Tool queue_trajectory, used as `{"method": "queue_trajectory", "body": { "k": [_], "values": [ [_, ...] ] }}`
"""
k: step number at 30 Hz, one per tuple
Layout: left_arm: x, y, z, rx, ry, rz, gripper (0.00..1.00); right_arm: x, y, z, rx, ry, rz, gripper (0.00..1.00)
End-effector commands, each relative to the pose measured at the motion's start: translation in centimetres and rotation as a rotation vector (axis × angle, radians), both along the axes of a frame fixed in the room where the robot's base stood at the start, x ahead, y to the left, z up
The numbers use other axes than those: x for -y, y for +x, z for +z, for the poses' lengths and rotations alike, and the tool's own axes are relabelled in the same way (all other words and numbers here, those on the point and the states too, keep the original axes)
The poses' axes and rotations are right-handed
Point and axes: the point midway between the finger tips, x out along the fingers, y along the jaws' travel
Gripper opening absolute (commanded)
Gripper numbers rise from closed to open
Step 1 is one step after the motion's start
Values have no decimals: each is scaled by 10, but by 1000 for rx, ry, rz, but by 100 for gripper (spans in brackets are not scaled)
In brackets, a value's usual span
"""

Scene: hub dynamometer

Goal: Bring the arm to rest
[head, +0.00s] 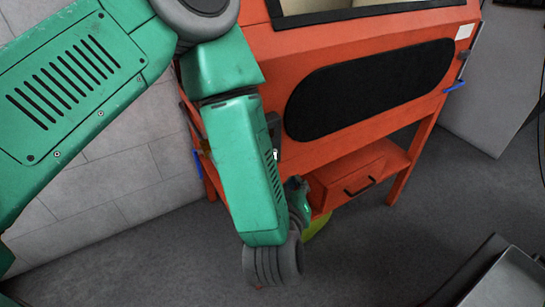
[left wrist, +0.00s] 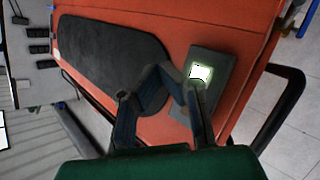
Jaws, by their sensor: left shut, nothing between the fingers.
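My left arm comes in from the left in the head view, bends at a grey joint and hangs down in front of the orange machine. Its wrist is low, near the machine's lower shelf. In the left wrist view my left gripper (left wrist: 162,70) is shut and empty, its dark blue fingers meeting in front of the orange surface. A dark panel with a small lit screen (left wrist: 201,72) shows just right of the fingertips. In the head view the gripper is small and partly hidden behind the forearm. My right gripper is not in view.
The orange machine (head: 370,35) has a black oval panel (head: 370,88) and an orange drawer box (head: 345,186) on its lower shelf. A yellow-green item (head: 316,229) shows beside my wrist. Grey floor (head: 370,250) is clear in front.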

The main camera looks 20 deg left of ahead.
Motion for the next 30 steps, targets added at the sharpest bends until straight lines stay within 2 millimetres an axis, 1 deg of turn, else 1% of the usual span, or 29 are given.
{"method": "queue_trajectory", "body": {
  "k": [9,11,14,16,17,18,20,21,23,24,27,30],
  "values": [
    [-1,0,0,-1,1,0,0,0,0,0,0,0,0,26],
    [-2,-1,-5,-16,4,-9,0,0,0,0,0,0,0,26],
    [-10,-10,-30,-98,31,-62,0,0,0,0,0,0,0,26],
    [-21,-25,-61,-212,63,-132,0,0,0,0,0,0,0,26],
    [-28,-35,-77,-273,80,-167,0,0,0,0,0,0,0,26],
    [-39,-50,-98,-363,104,-215,0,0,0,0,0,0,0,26],
    [-57,-79,-128,-505,140,-289,0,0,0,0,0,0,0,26],
    [-70,-100,-145,-601,162,-336,0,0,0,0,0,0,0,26],
    [-89,-133,-165,-737,191,-397,0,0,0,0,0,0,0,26],
    [-102,-154,-175,-822,206,-431,0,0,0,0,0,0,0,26],
    [-130,-202,-190,-1005,236,-502,0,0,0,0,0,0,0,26],
    [-150,-236,-195,-1132,253,-545,0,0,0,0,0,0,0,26]
  ]
}}
